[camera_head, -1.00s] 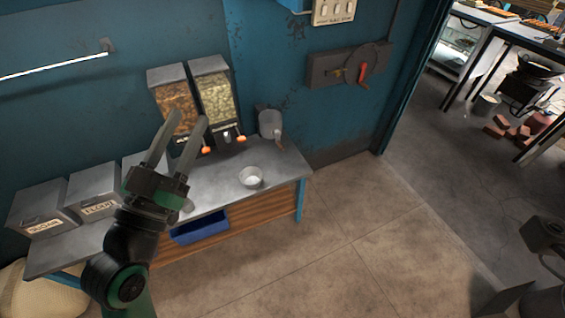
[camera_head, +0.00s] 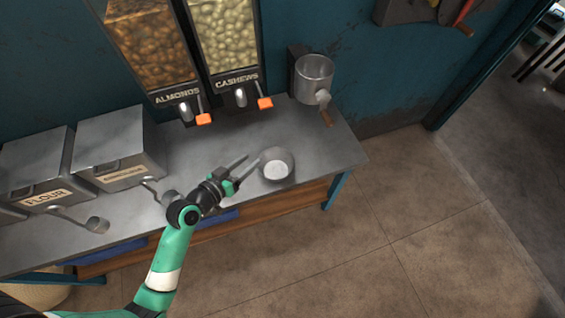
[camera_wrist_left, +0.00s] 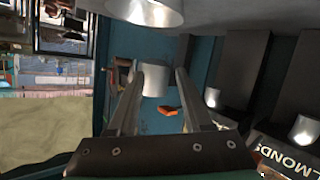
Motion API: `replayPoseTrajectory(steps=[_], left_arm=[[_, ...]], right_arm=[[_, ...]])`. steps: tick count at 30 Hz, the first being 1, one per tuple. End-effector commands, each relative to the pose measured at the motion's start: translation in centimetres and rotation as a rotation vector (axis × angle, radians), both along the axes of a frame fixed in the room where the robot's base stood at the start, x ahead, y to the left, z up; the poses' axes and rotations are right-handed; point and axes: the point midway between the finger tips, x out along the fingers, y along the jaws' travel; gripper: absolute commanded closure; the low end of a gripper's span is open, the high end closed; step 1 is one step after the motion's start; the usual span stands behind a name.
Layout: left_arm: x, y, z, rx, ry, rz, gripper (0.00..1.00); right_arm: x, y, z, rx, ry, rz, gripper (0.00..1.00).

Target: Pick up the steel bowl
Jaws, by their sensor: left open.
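The steel bowl (camera_head: 277,166) stands upright on the grey counter (camera_head: 330,148), near its front edge toward the right end. It is round and shiny, with a pale inside. My left gripper (camera_head: 252,160) is open, with its fingertips just left of the bowl and apart from each other. Nothing is held between them. In the left wrist view, a shiny rounded metal piece, apparently the bowl (camera_wrist_left: 150,12), is cut off by the top edge, beyond the open fingers (camera_wrist_left: 160,72). Whether a finger touches the bowl, I cannot tell. My right gripper is not in view.
Almond (camera_head: 150,45) and cashew (camera_head: 226,35) dispensers stand behind the counter. A metal grinder (camera_head: 314,80) is mounted at the back right. Lidded bins (camera_head: 118,150) and scoops (camera_head: 96,226) occupy the left. The counter between dispensers and bowl is clear.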

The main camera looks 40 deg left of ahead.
Motion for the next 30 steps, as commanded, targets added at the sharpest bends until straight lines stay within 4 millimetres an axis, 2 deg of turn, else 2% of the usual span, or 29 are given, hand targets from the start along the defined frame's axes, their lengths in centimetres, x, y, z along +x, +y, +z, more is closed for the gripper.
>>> replayPoseTrajectory(steps=[1,3,6,13,21,30], left_arm=[[-0.8,0.3,-3.1,-0.009,0.016,0.016,0.50],[-1.6,0.6,-5.0,-0.018,0.032,0.033,0.50],[-2.2,1.2,-6.4,-0.023,0.040,0.051,0.50],[-1.8,1.5,-6.5,-0.022,0.039,0.057,0.50],[2.4,2.3,-8.3,-0.021,0.037,0.055,0.50],[4.1,2.7,-8.9,-0.021,0.037,0.057,0.50]], right_arm=[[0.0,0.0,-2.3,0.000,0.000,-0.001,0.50],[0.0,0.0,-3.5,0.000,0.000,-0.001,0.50],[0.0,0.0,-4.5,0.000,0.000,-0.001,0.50],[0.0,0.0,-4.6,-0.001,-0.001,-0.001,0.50],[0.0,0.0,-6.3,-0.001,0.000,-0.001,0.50],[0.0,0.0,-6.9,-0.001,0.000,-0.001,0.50]])
